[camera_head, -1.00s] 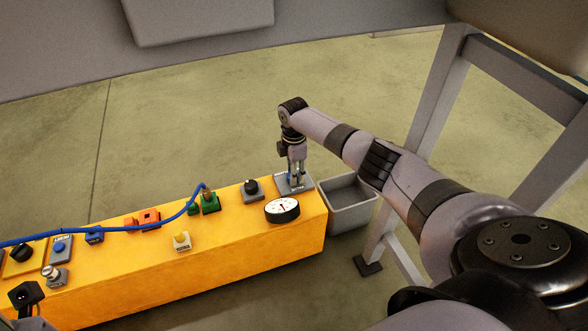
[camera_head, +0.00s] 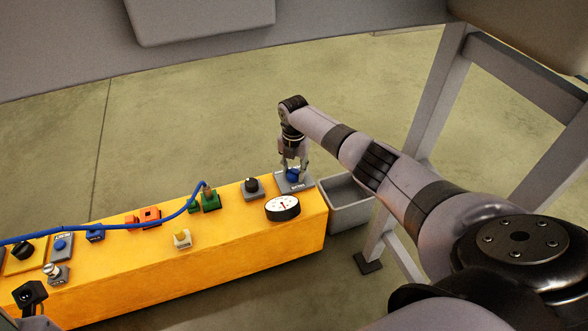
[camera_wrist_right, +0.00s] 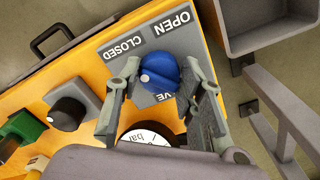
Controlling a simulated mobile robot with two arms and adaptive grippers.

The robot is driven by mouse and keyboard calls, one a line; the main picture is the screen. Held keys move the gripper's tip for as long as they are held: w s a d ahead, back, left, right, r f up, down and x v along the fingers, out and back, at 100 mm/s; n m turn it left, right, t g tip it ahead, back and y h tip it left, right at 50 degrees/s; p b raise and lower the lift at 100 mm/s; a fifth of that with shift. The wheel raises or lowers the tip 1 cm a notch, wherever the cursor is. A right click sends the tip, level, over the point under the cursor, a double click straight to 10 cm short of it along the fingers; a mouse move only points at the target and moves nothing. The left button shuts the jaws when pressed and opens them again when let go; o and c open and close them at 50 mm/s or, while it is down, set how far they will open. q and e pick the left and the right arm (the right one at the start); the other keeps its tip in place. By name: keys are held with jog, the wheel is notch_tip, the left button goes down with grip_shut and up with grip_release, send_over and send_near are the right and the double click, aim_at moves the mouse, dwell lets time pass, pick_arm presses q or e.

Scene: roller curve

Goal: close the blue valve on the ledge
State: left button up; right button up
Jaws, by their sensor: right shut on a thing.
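The blue valve (camera_wrist_right: 157,73) is a round knob with a white dot on its left side in the right wrist view. It sits on a grey plate (camera_wrist_right: 187,38) marked OPEN and CLOSED, at the right end of the yellow ledge (camera_head: 225,248). My right gripper (camera_wrist_right: 160,92) is shut on the valve, one finger on each side of it. In the head view, the valve (camera_head: 293,174) shows partly between the fingers of the right gripper (camera_head: 293,172).
A round gauge (camera_head: 282,208) and a black knob (camera_head: 251,186) stand close to the valve. A grey bin (camera_head: 347,203) is just to the right of the ledge. A blue cable (camera_head: 120,228) runs over the left half, among several small controls.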

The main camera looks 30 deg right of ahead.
aim_at(294, 170)
jog(key=shift+n, duration=0.6)
jog(key=shift+o, duration=0.2)
jog(key=shift+c, duration=0.2)
jog(key=o, duration=1.2)
notch_tip(294, 170, up, 12)
jog(key=shift+r, duration=0.1)
